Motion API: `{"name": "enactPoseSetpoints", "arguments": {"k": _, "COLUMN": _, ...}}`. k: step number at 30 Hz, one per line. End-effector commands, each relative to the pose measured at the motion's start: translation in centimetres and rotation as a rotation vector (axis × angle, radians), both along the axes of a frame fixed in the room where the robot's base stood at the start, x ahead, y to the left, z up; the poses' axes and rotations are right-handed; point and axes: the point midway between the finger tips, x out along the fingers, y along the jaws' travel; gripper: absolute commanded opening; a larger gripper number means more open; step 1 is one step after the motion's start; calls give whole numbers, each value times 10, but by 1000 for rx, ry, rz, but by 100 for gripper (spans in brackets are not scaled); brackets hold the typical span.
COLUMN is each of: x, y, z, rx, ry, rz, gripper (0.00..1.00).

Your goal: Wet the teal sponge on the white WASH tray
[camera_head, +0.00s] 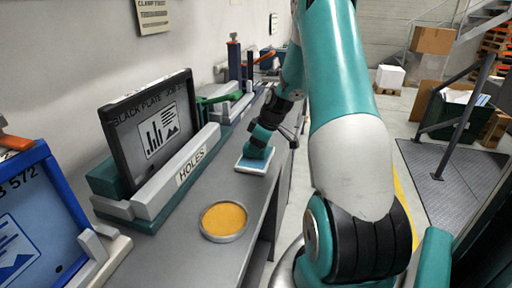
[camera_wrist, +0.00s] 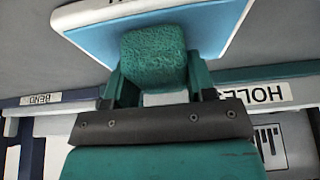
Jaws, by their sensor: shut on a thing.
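The teal sponge (camera_wrist: 153,56) is a rough-textured block between the two fingers of my gripper (camera_wrist: 155,82), which is shut on it. The white tray (camera_wrist: 80,15) with a light blue inside lies beneath the sponge in the wrist view; part of its lettering is cut off at the top edge. In the head view the tray (camera_head: 251,166) lies on the grey bench, with my gripper (camera_head: 256,153) right over it. I cannot tell whether the sponge touches the blue surface.
A round dish with an orange-yellow inside (camera_head: 223,220) stands nearer on the bench. A dark plate (camera_head: 147,130) stands in a holder labelled HOLES (camera_head: 190,165) along the wall. A blue-framed plate (camera_head: 35,215) is at the near left. Another holder is labelled BEND (camera_wrist: 42,99).

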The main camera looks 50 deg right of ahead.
Motion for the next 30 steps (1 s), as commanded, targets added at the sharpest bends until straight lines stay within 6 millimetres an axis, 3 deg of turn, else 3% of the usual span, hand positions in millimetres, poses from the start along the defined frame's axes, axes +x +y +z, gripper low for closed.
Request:
{"name": "enactPoseSetpoints", "arguments": {"k": 5, "x": -1, "y": 0, "z": 4, "rx": 1, "ry": 4, "rz": -1, "gripper": 31}}
{"name": "enactPoseSetpoints", "arguments": {"k": 30, "x": 0, "y": 0, "z": 70, "rx": 2, "ry": 2, "rz": 0, "gripper": 31}}
